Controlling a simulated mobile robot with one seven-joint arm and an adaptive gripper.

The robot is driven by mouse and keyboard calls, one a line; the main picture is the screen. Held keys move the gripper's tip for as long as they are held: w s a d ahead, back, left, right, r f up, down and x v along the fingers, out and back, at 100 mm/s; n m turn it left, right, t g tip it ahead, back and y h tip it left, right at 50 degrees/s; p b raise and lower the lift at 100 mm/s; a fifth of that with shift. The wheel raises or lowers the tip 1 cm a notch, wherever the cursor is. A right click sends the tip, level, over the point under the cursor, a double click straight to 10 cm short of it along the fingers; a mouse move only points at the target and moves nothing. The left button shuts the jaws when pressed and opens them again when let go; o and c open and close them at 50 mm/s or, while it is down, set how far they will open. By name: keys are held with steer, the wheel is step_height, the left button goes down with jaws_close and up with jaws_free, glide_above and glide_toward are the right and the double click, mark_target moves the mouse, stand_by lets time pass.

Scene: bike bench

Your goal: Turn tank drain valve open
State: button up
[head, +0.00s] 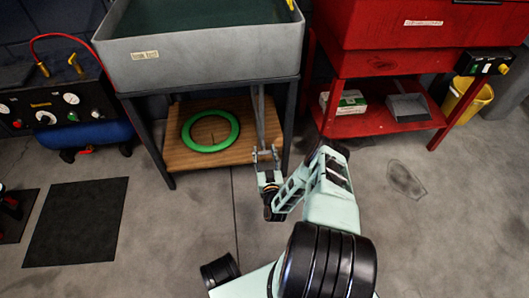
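The tank (205,62) is a grey open-topped basin with a dark green inside, standing on a dark metal frame at the top middle of the head view. A thin grey drain pipe (259,115) runs down from its underside near the right front leg. My gripper (265,154) is at the lower end of this pipe, in front of the wooden shelf's right edge. Its two fingers stand apart, one to each side of the pipe's lower end as seen from here. I cannot make out the valve handle or whether a finger touches it.
A green ring (210,131) lies on the wooden shelf (178,158) under the tank. A blue compressor (80,135) and black mat (77,222) are left. Floor between is clear.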

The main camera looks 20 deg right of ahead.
steer(key=shift+c, duration=1.3)
steer(key=shift+n, duration=0.3)
steer(key=n, duration=0.2)
steer(key=shift+w+a+n+p, duration=0.1)
steer(key=shift+n+p, duration=0.2)
steer(key=shift+p, duration=0.05)
steer(key=n, duration=0.4)
steer(key=shift+a, duration=0.1)
steer(key=n, duration=0.5)
steer(key=shift+f, duration=0.15)
steer(key=n, duration=0.4)
steer(key=shift+n+b, duration=0.3)
steer(key=shift+b, duration=0.05)
